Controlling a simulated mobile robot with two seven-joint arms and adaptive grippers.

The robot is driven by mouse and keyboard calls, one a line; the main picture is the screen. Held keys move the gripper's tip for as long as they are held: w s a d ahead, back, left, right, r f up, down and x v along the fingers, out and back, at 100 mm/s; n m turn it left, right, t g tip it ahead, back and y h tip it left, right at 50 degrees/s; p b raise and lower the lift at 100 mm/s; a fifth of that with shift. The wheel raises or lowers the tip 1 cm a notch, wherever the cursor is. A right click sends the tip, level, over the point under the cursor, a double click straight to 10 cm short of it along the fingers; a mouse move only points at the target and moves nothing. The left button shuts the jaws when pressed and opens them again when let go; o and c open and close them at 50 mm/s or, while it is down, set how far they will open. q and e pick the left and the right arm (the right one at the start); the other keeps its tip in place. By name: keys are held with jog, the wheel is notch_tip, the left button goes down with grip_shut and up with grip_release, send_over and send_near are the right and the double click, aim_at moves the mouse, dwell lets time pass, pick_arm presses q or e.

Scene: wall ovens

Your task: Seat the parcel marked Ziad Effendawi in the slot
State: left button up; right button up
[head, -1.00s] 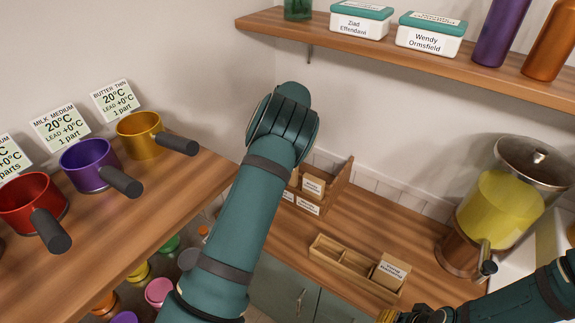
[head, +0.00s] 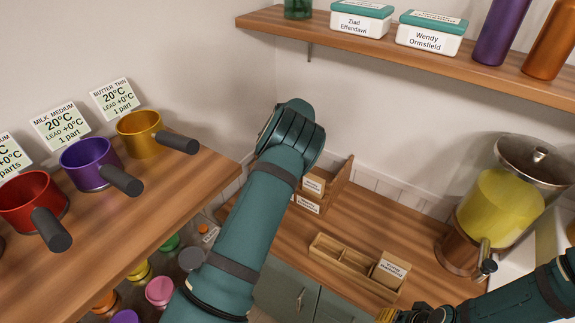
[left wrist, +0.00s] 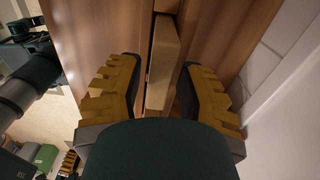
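Small tan parcels with white labels, an upper one (head: 313,183) and a lower one (head: 308,204), stand in a wooden rack by the wall; their names are too small to read. A low wooden tray (head: 331,253) with slots has another labelled parcel (head: 391,268) in its right part; I cannot read its name surely. My left gripper (left wrist: 160,66) is open, its yellow fingers on either side of a tan slab (left wrist: 162,50), apparently a parcel edge, with gaps visible. My arm hides this gripper in the head view. My right gripper (head: 402,315) is partly cut off at the bottom edge.
A shelf above holds white tubs labelled Ziad Effendawi (head: 359,22) and Wendy Ormsfield (head: 430,38). A yellow-filled dispenser (head: 500,210) stands right of the tray. Coloured pots (head: 88,163) stand on the left counter. Bare counter lies between rack and tray.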

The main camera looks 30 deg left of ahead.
pick_arm(q)
jog(key=shift+r, duration=0.15)
jog(key=shift+r, duration=0.25)
notch_tip(320, 180, up, 12)
jog(key=shift+f, duration=0.15)
dwell(0.3)
